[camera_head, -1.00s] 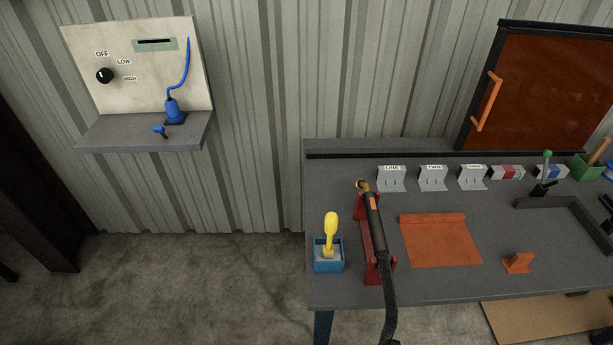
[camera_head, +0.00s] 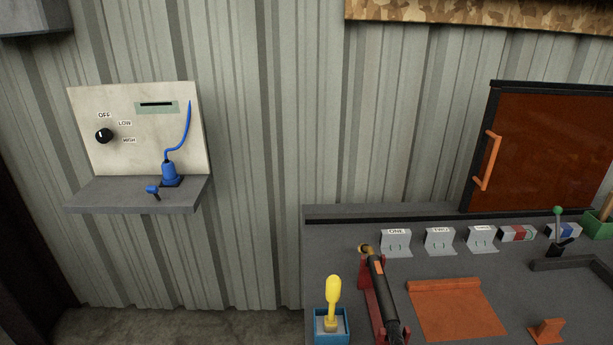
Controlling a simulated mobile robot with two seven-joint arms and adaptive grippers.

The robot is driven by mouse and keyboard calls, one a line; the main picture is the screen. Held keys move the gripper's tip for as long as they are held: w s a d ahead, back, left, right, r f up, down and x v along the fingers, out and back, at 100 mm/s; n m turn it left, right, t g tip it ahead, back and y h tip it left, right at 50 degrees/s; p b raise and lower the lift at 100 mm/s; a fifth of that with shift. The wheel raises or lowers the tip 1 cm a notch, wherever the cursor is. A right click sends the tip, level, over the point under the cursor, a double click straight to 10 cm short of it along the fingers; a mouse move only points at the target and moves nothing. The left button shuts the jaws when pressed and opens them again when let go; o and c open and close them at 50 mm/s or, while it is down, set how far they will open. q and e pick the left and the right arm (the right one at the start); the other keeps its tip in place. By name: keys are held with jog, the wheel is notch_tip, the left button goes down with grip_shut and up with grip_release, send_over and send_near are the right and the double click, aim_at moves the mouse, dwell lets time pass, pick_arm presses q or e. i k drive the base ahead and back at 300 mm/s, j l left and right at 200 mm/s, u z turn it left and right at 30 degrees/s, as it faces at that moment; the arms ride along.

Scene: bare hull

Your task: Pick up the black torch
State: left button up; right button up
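The black torch (camera_head: 384,297) lies on a red stand (camera_head: 367,284) near the left end of the grey workbench. It has a brass-coloured tip at its far end and an orange patch on its body. Its near end runs out of the bottom of the view. Neither of my grippers is in view.
A blue box with a yellow-handled tool (camera_head: 333,304) stands left of the torch. An orange mat (camera_head: 455,310) and labelled grey brackets (camera_head: 396,242) lie to its right and behind. A wall shelf (camera_head: 135,196) with a dial panel (camera_head: 139,128) hangs at left.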

aim_at(389, 314)
jog(key=l+u, duration=0.3)
jog(key=l, duration=1)
